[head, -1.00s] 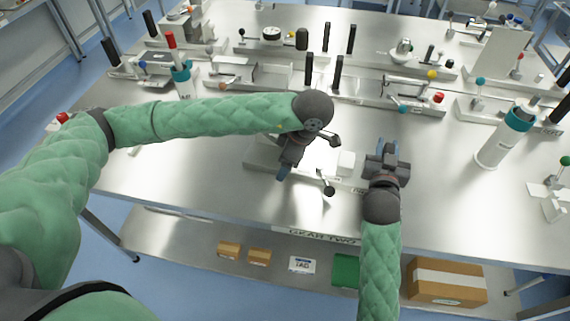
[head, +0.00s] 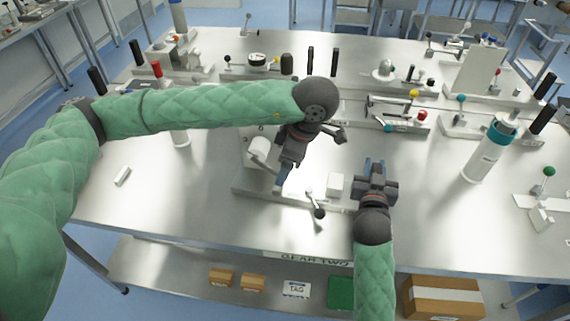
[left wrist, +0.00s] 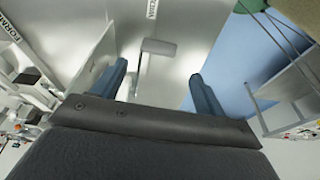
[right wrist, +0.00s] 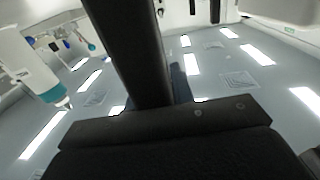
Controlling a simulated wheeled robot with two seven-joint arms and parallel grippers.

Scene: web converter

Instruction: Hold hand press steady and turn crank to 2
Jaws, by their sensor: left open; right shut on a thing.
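The hand press is a pale station on a long base plate (head: 250,194) near the table's front edge. My right gripper (head: 373,170) is shut at the right end of the base, on a black bar (right wrist: 125,50). Crank marks are unreadable.
A white bottle with a teal band (head: 490,147) stands at right. Several other stations with black handles and coloured knobs line the table's back. A small white block (head: 122,176) lies at left. Boxes (head: 443,298) sit on the shelf below.

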